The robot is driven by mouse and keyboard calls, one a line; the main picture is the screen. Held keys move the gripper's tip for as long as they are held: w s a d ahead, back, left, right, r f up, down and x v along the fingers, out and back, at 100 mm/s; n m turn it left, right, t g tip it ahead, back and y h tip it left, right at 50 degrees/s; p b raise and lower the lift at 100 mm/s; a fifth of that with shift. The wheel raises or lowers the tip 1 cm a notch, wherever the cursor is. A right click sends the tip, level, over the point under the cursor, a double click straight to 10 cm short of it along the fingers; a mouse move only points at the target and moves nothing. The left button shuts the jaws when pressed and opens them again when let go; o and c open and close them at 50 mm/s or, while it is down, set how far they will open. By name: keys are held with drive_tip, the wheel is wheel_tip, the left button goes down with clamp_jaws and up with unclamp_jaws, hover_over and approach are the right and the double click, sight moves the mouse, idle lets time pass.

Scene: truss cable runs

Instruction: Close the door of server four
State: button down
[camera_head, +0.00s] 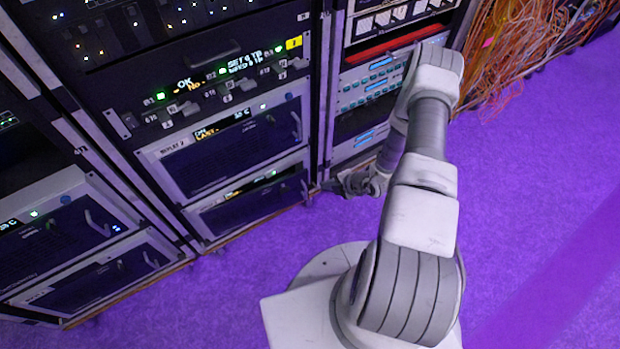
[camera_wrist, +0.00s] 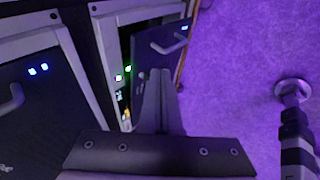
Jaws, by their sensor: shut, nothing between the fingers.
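My gripper (camera_head: 345,185) is low beside the racks in the head view, partly hidden by my arm. In the wrist view its two fingers (camera_wrist: 156,78) are shut together and empty, pointing at a dark server door (camera_wrist: 157,52) with a curved handle. That door stands ajar from its pale frame (camera_wrist: 107,32), with green lights showing in the gap. The fingers overlap the door's lower part; I cannot tell whether they touch it. The low server front (camera_head: 250,207) in the head view may be the same unit. I cannot read a number four on it.
Above it is a server front (camera_head: 225,150) with a handle. Another rack with server fronts (camera_head: 85,280) stands at left, and a narrower rack (camera_head: 370,85) at right. Orange cables (camera_head: 515,45) hang at upper right. The purple floor (camera_head: 540,190) at right is clear.

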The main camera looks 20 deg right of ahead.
drive_tip(key=a+n+t+p, duration=0.1)
drive_tip(key=a+n+p, duration=0.1)
drive_tip(key=n, duration=0.2)
drive_tip(key=n+t+h, duration=0.1)
drive_tip(key=n+h, duration=0.2)
drive_tip(key=n, duration=0.9)
approach(304, 178)
wheel_tip(304, 178, down, 4)
drive_tip(key=w, duration=0.2)
drive_tip(key=shift+w+a+f+b, duration=0.1)
drive_tip(key=shift+w+a+b, duration=0.15)
drive_tip(key=shift+w, duration=0.25)
drive_tip(key=shift+w+a+f+b, duration=0.15)
drive_tip(key=shift+w+a, duration=0.05)
drive_tip(key=shift+w, duration=0.25)
